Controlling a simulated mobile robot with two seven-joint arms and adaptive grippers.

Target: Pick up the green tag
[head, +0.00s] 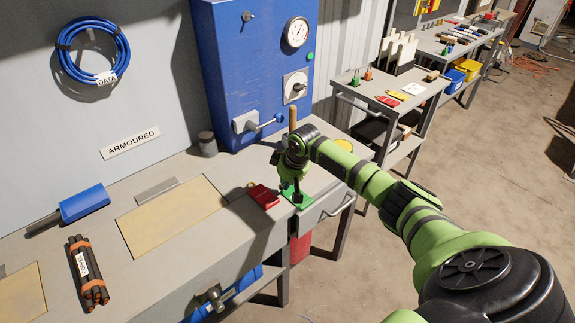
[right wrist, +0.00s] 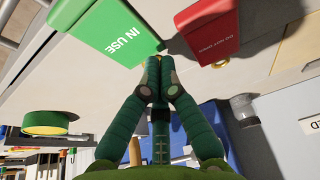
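The green tag (head: 290,189), marked IN USE, is at the front right corner of the workbench, under my right gripper (head: 296,195). In the right wrist view the green tag (right wrist: 117,32) lies just beyond the fingertips. The fingers of my right gripper (right wrist: 155,62) are drawn together, with their tips at the tag's near edge. They look shut on it, though the exact contact is partly hidden. I cannot tell whether the tag is clear of the bench. My left gripper is not in view.
A red tag (head: 263,196) lies just left of the green one. A wooden-handled upright (head: 293,117) and a blue machine cabinet (head: 235,70) stand behind. Bundled cables (head: 88,270) and a blue-handled tool (head: 85,203) lie farther left. The floor at right is mostly open.

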